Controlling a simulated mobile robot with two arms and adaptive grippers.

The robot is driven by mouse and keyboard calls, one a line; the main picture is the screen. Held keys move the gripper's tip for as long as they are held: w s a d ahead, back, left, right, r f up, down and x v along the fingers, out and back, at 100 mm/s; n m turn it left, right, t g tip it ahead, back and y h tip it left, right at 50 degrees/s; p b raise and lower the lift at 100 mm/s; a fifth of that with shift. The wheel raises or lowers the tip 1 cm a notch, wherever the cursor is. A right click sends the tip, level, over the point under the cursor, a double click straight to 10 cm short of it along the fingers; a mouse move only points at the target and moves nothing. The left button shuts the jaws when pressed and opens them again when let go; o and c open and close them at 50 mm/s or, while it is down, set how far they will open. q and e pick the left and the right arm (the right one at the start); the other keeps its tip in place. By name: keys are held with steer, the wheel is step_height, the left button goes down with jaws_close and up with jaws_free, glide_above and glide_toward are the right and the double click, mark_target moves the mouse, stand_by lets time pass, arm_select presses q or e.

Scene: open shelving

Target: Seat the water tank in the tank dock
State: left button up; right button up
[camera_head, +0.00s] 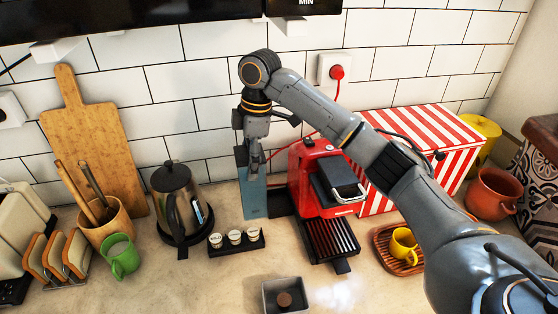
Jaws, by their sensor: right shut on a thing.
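The water tank (255,199) is a tall blue-grey box, held roughly upright just left of the red coffee machine (308,167). My right gripper (254,160) reaches down from above and is shut on the upper part of the tank. A black base, which looks like the tank dock (281,203), sits against the machine's left side, immediately right of the tank. I cannot tell whether the tank's lower end touches the counter or the dock. My left gripper is not in view.
A kettle (176,200) and a black rack of small cups (236,241) stand left of the tank. A grey square container (286,296) is in front. A red-and-white striped box (424,135) stands right of the machine, partly behind my right arm. The tiled wall is close behind.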

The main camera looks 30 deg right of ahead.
steer(key=w+d+p, duration=0.3)
steer(key=w+d, duration=0.2)
steer(key=d, duration=0.5)
step_height(320, 180, down, 7)
steer(key=p, duration=0.2)
steer(key=shift+f, duration=0.1)
steer(key=o, duration=1.8)
steer(key=shift+s, duration=0.15)
steer(key=shift+o, duration=0.2)
step_height(320, 180, up, 12)
steer(key=d+b, duration=0.1)
steer(key=b, duration=0.1)
steer(key=shift+s+d+b, duration=0.2)
steer(key=shift+d+b, duration=0.2)
